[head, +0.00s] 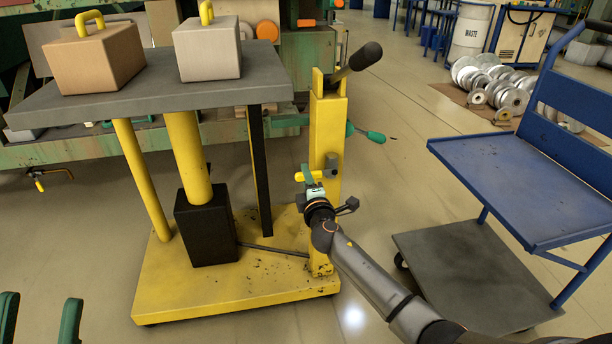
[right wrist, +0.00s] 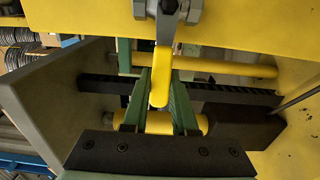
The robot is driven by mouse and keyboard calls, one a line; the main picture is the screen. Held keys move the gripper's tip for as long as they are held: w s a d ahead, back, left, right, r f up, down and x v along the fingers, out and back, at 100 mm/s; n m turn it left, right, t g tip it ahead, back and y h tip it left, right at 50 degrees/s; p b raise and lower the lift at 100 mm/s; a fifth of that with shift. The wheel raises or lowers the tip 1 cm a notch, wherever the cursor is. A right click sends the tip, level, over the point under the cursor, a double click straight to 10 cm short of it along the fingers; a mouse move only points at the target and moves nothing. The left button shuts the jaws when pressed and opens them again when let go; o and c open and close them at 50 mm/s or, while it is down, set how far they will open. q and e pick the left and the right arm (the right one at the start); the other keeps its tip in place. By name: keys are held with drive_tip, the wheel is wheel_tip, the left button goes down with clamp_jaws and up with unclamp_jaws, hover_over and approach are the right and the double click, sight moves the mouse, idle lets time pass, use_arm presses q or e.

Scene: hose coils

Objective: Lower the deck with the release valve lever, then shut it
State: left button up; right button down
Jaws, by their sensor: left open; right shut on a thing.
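The grey deck (head: 140,100) stands raised above the yellow base on yellow posts, with a brown box (head: 95,60) and a grey box (head: 207,50) on it. The yellow release valve lever (head: 301,177) is low on the yellow pump column (head: 327,130). My right gripper (head: 309,177) is shut on the lever. In the right wrist view the lever (right wrist: 162,70) hangs from a metal valve fitting (right wrist: 168,10), its end between the green fingers (right wrist: 160,95). My left gripper (head: 40,320) is open and empty at the bottom left, away from the lift.
A black pump handle (head: 355,60) slants up from the column top. A green-ended lever (head: 370,135) sticks out to its right. A blue cart (head: 530,185) stands on the right. Metal reels (head: 490,85) lie behind it. Bare floor separates lift and cart.

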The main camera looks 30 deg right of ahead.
drive_tip(key=shift+f, duration=0.15)
drive_tip(key=c, duration=0.7)
unclamp_jaws()
drive_tip(key=shift+s, duration=0.1)
drive_tip(key=p+v, duration=0.3)
drive_tip(key=v, duration=0.9)
drive_tip(key=shift+s, duration=0.15)
